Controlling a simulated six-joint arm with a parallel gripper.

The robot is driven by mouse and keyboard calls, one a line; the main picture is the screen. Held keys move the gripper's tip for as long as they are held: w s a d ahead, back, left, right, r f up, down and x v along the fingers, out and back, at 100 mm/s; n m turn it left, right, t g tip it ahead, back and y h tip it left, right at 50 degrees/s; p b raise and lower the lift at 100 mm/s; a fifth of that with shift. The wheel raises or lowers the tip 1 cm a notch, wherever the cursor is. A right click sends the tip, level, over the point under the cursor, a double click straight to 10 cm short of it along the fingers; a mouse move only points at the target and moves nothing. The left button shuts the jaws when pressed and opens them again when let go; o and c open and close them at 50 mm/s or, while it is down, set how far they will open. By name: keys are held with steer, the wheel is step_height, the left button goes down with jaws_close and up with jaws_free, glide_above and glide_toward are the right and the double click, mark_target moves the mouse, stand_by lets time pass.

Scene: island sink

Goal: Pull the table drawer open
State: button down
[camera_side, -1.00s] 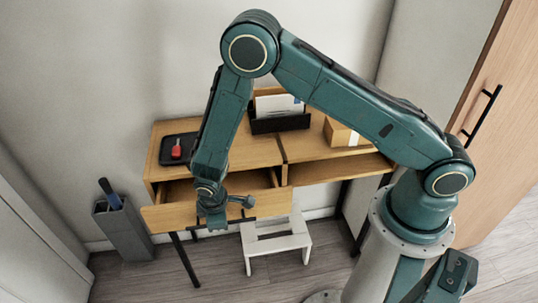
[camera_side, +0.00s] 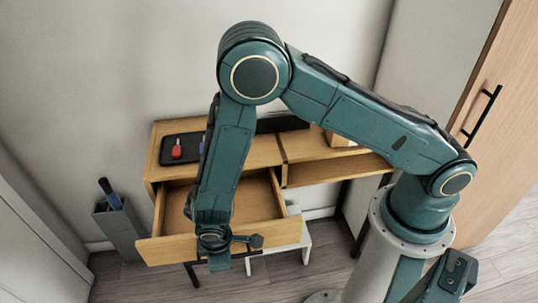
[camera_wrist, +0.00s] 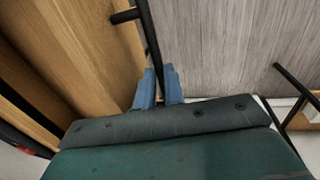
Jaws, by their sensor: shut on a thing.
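The table drawer (camera_side: 250,205) sticks well out of the left half of the wooden table (camera_side: 292,146). Its inside shows as empty where my arm does not cover it. My gripper (camera_side: 218,262) is at the drawer's front panel (camera_side: 165,249), pointing down. In the wrist view my gripper's blue fingertips (camera_wrist: 160,88) are shut on the black bar handle (camera_wrist: 151,40) of the drawer front (camera_wrist: 85,45).
A black tray (camera_side: 196,152) with a red object (camera_side: 177,150) lies on the tabletop. A box (camera_side: 337,139) stands at the right. A white stool (camera_side: 300,238) is under the table, close to the drawer. A grey bin (camera_side: 122,228) stands at the left.

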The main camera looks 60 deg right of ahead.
steer(key=c, duration=1.5)
jaws_free()
steer(key=shift+r, duration=0.2)
steer(key=shift+s+a+r, duration=0.3)
steer(key=shift+r, duration=1.9)
steer(key=shift+s+a+r, duration=0.3)
steer(key=shift+a+r, duration=0.05)
steer(key=shift+r, duration=1.8)
steer(key=shift+s+a+r, duration=0.3)
steer(key=shift+r, duration=1.9)
steer(key=shift+r, duration=0.1)
